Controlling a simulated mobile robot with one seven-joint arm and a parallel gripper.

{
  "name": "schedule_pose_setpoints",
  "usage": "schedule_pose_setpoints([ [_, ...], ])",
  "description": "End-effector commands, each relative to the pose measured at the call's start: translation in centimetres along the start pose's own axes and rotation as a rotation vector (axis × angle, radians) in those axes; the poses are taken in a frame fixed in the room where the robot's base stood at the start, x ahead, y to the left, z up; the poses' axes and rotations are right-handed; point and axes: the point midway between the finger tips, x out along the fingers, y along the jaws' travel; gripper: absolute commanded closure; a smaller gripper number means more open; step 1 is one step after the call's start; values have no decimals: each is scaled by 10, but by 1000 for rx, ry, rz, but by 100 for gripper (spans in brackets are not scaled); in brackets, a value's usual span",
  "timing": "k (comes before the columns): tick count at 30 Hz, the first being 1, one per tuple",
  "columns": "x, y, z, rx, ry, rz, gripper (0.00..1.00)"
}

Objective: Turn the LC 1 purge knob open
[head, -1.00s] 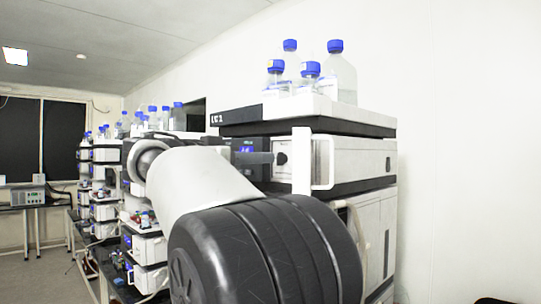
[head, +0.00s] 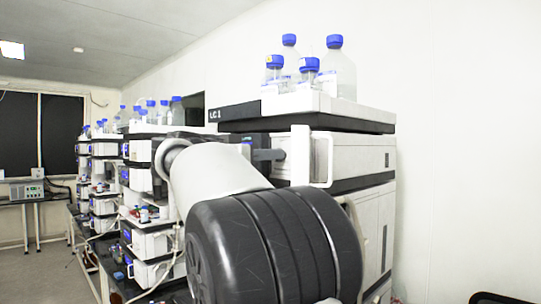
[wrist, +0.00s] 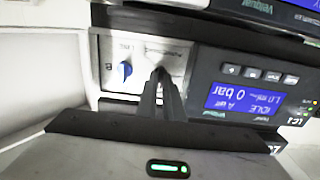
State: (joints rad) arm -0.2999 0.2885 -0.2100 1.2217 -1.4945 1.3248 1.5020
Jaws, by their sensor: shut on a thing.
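The LC 1 stack (head: 345,160) stands at the right in the head view, its name on the top tray's front. In the wrist view its pump panel (wrist: 105,52) is upside down, with a blue knob (wrist: 125,71) marked B left of my fingers. My gripper (wrist: 162,76) has its dark fingers close together at the panel, shut on the purge knob, which they almost wholly hide. How far that knob is turned cannot be seen. In the head view the dark fingers (head: 270,155) reach the stack's front, partly behind my wrist.
The panel's display (wrist: 243,101) beside my fingers reads idle and 0 bar. A white handle-like bracket (head: 301,155) stands out close to the fingers. Blue-capped bottles (head: 335,70) stand on top of the stack. More stacks (head: 105,175) line the bench at left.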

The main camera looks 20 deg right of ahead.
Motion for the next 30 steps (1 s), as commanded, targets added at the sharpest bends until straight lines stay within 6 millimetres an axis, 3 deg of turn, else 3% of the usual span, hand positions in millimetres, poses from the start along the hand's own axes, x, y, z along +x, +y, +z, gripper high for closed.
schedule_pose_setpoints([
  [11,0,0,0,-93,0,1,100],
  [30,-1,-3,-1,-659,1,-1,100],
])
